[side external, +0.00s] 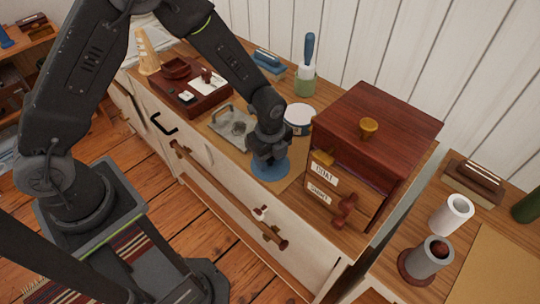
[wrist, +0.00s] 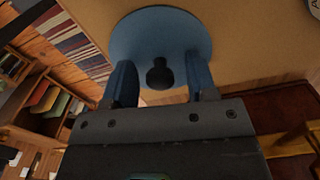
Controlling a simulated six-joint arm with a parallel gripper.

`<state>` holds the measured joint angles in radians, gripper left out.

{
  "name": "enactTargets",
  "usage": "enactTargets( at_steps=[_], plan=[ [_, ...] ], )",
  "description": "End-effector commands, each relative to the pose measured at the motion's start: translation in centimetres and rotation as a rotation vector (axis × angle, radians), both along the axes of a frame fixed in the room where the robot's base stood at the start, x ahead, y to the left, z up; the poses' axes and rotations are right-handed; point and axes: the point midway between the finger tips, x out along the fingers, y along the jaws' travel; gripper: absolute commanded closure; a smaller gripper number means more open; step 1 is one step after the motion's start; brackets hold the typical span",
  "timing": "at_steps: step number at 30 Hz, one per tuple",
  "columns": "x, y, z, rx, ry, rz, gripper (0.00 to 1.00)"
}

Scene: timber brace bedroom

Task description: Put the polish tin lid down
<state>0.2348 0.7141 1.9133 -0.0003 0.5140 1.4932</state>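The polish tin lid is a flat blue disc (side external: 270,169) with a dark knob, at the front of the tan mat on the cabinet top. In the wrist view the blue disc (wrist: 160,22) fills the upper middle, and its knob (wrist: 160,75) stands between my fingers. My gripper (side external: 268,157) is directly over the lid, pointing down. In the wrist view my gripper (wrist: 161,82) is open, with a visible gap on each side of the knob. The lid looks flat on the mat. A round white-topped tin (side external: 298,117) stands behind my gripper.
A dark red wooden box (side external: 385,115) with labelled drawers stands close to the right. A grey metal tray (side external: 232,122) lies to the left, with a brown desk set (side external: 187,97) beyond it. A blue-handled brush (side external: 307,62) stands upright at the back. The cabinet's front edge is near.

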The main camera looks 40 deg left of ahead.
Motion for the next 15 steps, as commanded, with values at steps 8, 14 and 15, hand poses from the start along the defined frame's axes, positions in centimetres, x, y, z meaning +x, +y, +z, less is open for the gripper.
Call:
enactTargets(
  at_steps=[8, 14, 15],
  plan=[
    [0.1, 0.0, 0.6, 0.0, -0.003, 0.0, 0.48],
    [0.1, 0.0, 3.9, -0.002, -0.007, 0.0, 0.48],
    [0.1, 0.0, 4.8, -0.002, -0.007, 0.0, 0.48]
  ],
)
